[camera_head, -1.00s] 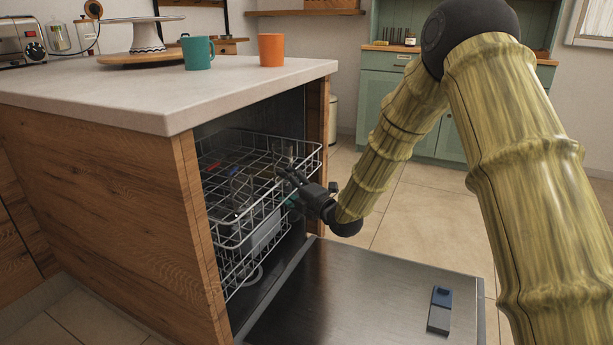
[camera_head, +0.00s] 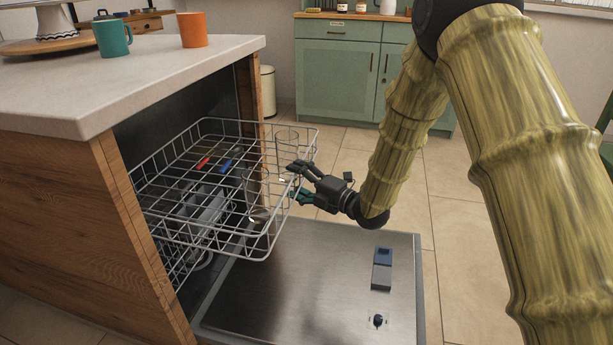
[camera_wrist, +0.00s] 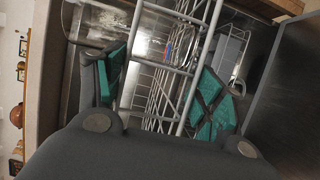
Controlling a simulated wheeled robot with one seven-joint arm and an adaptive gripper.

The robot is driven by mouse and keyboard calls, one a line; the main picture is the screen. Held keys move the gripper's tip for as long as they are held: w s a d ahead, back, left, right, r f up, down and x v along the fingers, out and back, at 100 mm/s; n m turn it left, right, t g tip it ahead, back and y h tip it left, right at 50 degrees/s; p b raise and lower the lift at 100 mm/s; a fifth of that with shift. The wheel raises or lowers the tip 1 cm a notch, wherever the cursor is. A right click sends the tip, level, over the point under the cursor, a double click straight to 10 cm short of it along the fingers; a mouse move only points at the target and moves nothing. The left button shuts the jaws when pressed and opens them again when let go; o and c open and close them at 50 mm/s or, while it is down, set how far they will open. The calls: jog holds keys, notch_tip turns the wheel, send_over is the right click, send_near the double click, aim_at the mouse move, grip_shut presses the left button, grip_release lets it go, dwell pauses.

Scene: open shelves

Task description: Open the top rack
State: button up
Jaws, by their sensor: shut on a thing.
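My gripper (camera_head: 296,181) is at the rack's front right rim. In the wrist view the rack's wires (camera_wrist: 172,65) run between the two teal-padded fingers of my gripper (camera_wrist: 165,95), which are shut on the rack's front. Red and blue items and clear glassware lie in the rack. The exact wire held is hard to make out.
The dishwasher door (camera_head: 300,285) lies flat, open below the rack. A lower rack (camera_head: 178,250) is inside the cavity. A teal mug (camera_head: 113,38) and an orange cup (camera_head: 193,30) stand on the counter (camera_head: 130,75). Tiled floor is clear to the right.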

jog(key=shift+w+d+r, duration=0.15)
jog(key=shift+d+r, duration=0.4)
jog(key=shift+d, duration=0.05)
jog(key=o, duration=1.3)
jog(key=shift+o, duration=0.2)
jog(key=shift+f, duration=0.15)
jog(key=shift+s+a+f, duration=0.1)
jog(key=shift+s, duration=0.1)
jog(key=v, duration=1.2)
